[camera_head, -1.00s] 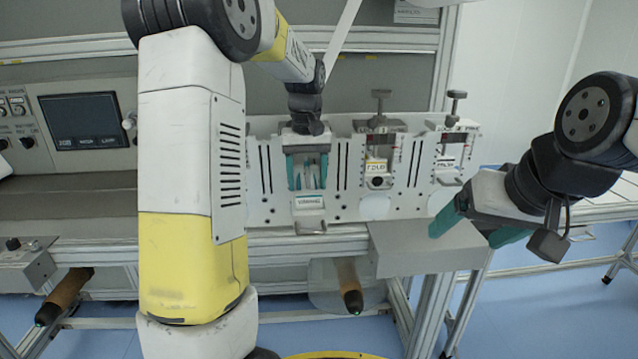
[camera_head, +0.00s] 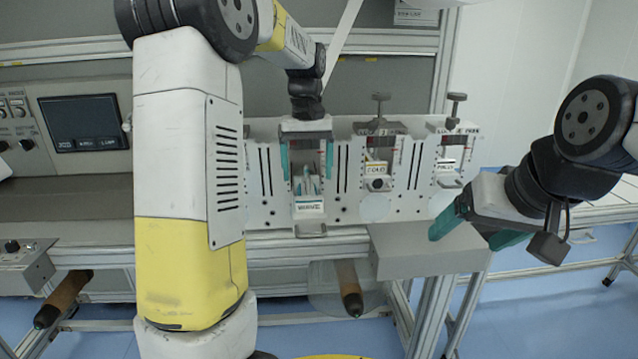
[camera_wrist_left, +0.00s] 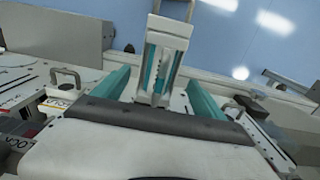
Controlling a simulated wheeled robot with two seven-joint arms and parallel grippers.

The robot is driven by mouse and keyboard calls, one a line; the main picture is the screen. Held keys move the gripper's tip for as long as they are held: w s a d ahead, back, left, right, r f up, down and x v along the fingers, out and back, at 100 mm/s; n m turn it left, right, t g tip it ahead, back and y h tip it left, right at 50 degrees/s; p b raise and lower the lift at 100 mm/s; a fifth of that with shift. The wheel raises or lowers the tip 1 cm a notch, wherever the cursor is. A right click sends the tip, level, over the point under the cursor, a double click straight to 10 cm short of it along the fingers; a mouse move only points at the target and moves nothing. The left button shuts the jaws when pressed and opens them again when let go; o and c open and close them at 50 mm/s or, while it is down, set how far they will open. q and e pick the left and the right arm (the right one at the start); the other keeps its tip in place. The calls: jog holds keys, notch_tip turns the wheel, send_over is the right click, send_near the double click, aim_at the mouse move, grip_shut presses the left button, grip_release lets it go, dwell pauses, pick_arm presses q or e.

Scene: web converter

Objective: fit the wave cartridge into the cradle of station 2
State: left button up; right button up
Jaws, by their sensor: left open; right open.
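The wave cartridge (camera_head: 309,208), a white piece with teal parts and a front label, sits upright low in the left bay of the station panel (camera_head: 348,212). In the left wrist view the cartridge (camera_wrist_left: 168,32) appears beyond and between the fingers. My left gripper (camera_head: 307,165) points down above it, open, with one teal finger on each side of the bay. I cannot tell whether the fingers touch it, nor how fully it is seated. The cradle beneath is mostly hidden. My right gripper (camera_head: 462,236) is open and empty at the right.
A control panel with a screen (camera_head: 82,122) stands at the left.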

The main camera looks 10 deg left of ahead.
pick_arm(q)
notch_tip(320, 180, up, 7)
jog(key=shift+f, duration=0.1)
jog(key=s+d+f+m+t+h, duration=0.1)
jog(key=s+f+m+t, duration=0.1)
jog(key=s, duration=1)
jog(key=s+d+f+m+t+h, duration=0.1)
jog(key=s+t, duration=0.3)
jog(key=s, duration=0.8)
jog(key=shift+s+f+m, duration=0.15)
jog(key=shift+f+m, duration=0.25)
jog(key=shift+f, duration=0.2)
jog(key=shift+d, duration=0.1)
